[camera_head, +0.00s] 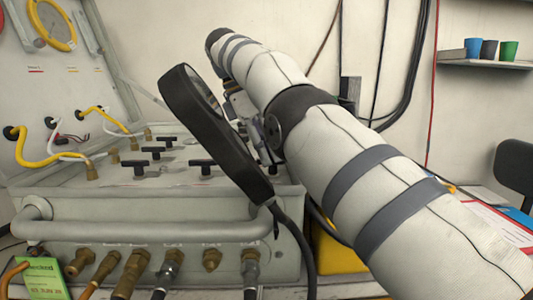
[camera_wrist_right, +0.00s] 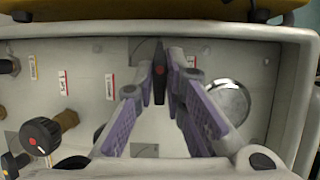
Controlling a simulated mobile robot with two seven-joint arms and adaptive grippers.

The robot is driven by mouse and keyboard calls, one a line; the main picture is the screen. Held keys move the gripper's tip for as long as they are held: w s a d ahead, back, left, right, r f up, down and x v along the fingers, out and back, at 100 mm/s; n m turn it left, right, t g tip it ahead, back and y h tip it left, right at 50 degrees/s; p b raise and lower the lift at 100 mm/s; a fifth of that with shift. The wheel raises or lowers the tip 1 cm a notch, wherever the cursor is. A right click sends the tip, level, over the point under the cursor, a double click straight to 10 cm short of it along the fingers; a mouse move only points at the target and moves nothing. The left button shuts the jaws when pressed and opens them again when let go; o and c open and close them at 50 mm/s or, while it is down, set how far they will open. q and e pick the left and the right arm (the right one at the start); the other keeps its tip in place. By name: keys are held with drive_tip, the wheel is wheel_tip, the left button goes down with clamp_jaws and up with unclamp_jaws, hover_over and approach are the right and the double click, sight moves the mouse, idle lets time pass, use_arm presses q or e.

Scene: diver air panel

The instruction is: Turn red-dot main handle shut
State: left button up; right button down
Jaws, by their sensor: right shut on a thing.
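In the right wrist view, a narrow black handle with a red dot (camera_wrist_right: 159,72) stands on the grey panel (camera_wrist_right: 85,125). It points up and down in that picture. My right gripper (camera_wrist_right: 160,84) has its purple-padded fingers closed on both sides of this handle. The gripped handle cannot be made out there. My left gripper is in neither view.
Several black T-handles (camera_head: 203,165) stand on the panel top. A black knob with a red mark (camera_wrist_right: 41,135) and a round glass gauge (camera_wrist_right: 230,100) flank the gripper. A tubular rail (camera_head: 150,231) and brass fittings (camera_head: 133,272) line the front. Hoses (camera_head: 42,160) rise at left.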

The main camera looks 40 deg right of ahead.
drive_tip(key=shift+r, duration=0.1)
idle(0.3)
drive_tip(key=c, duration=1.9)
unclamp_jaws()
drive_tip(key=shift+s, duration=0.1)
